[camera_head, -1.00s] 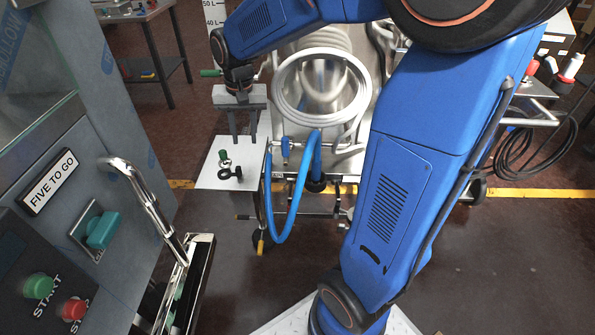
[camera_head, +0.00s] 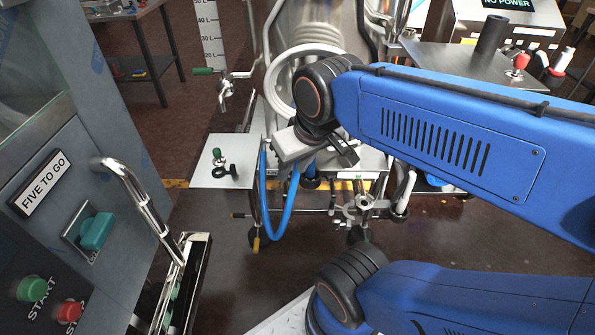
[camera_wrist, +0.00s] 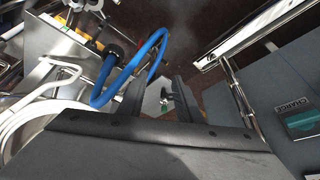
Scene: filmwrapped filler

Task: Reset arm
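My gripper (camera_head: 335,155) is folded in under my blue arm in the middle of the head view, in front of the steel machine with the coiled hose. Its grey body and a dark finger show; my wrist hides part of it. In the wrist view my gripper (camera_wrist: 160,94) has two dark fingers standing apart with nothing between them. A small white plate with a green knob shows beyond the gap.
A grey cabinet with a chrome handle (camera_head: 135,190) and green and red buttons stands at left. A blue hose (camera_head: 268,205) hangs near my gripper, by a white side plate (camera_head: 205,178). A cart with a grey top (camera_head: 450,62) is behind my arm. Dark floor lies open in front.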

